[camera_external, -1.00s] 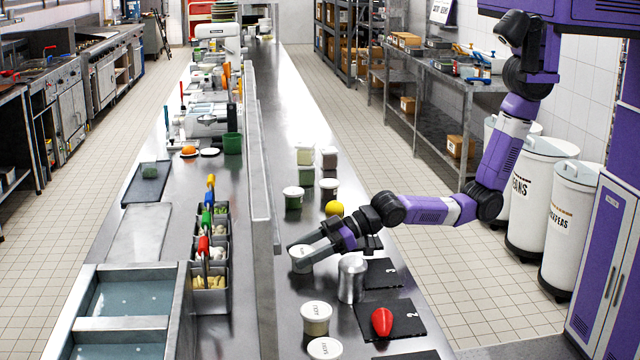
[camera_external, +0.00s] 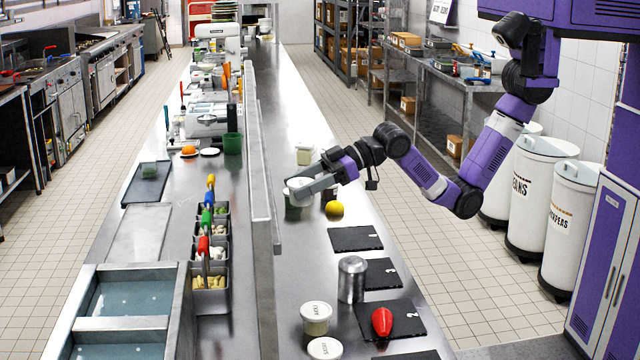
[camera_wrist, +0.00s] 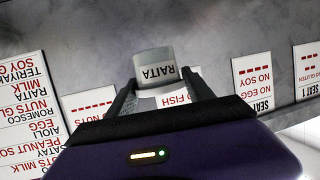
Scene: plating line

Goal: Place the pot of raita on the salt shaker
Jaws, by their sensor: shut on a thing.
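The pot of raita (camera_wrist: 154,60), a pale tub with a RAITA label, sits between the two fingers of my gripper (camera_wrist: 158,84) in the wrist view. In the external view my gripper (camera_external: 300,190) is shut on the pot and holds it above the steel counter, in front of other pots. The pot is partly hidden by the fingers there. A plain steel cylinder (camera_external: 351,281), which looks like the salt shaker, stands upright on the counter, nearer the camera and to the right of my gripper. It is apart from the pot and its top is bare.
Dark slate mats (camera_external: 355,238) lie along the counter's right side; one carries a red object (camera_external: 382,322). A yellow ball-like fruit (camera_external: 335,209) lies near my gripper. Lidded pots (camera_external: 316,318) stand in front. A raised ledge (camera_external: 262,170) runs along the left.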

